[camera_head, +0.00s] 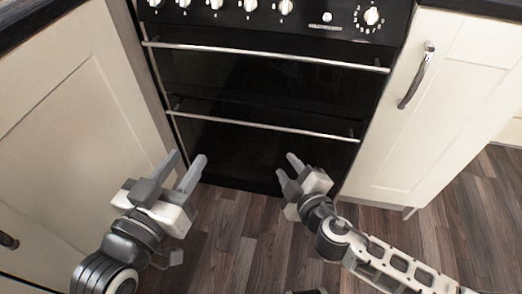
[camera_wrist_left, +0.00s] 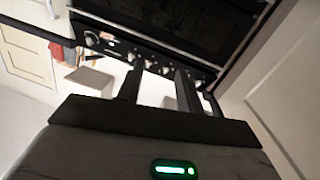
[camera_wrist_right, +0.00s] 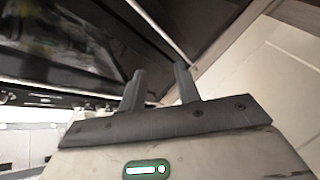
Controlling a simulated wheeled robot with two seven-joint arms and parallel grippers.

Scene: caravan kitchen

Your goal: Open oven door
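A black oven (camera_head: 280,75) stands in the middle of the head view, with a knob panel on top. It has two doors, each with a silver bar handle: the upper handle (camera_head: 260,54) and the lower handle (camera_head: 262,126). Both doors look shut. My left gripper (camera_head: 187,169) is open and empty, in front of the oven's lower left side, below the lower handle in the picture. My right gripper (camera_head: 286,168) is open and empty, in front of the lower right part. Neither gripper appears to touch a handle. Both wrist views show parted fingers with nothing between them.
A cream cabinet (camera_head: 65,110) stands close on the left. Another cream cabinet door (camera_head: 430,130) with a curved handle (camera_head: 416,76) is on the right. The wooden floor (camera_head: 240,240) between my arms is clear.

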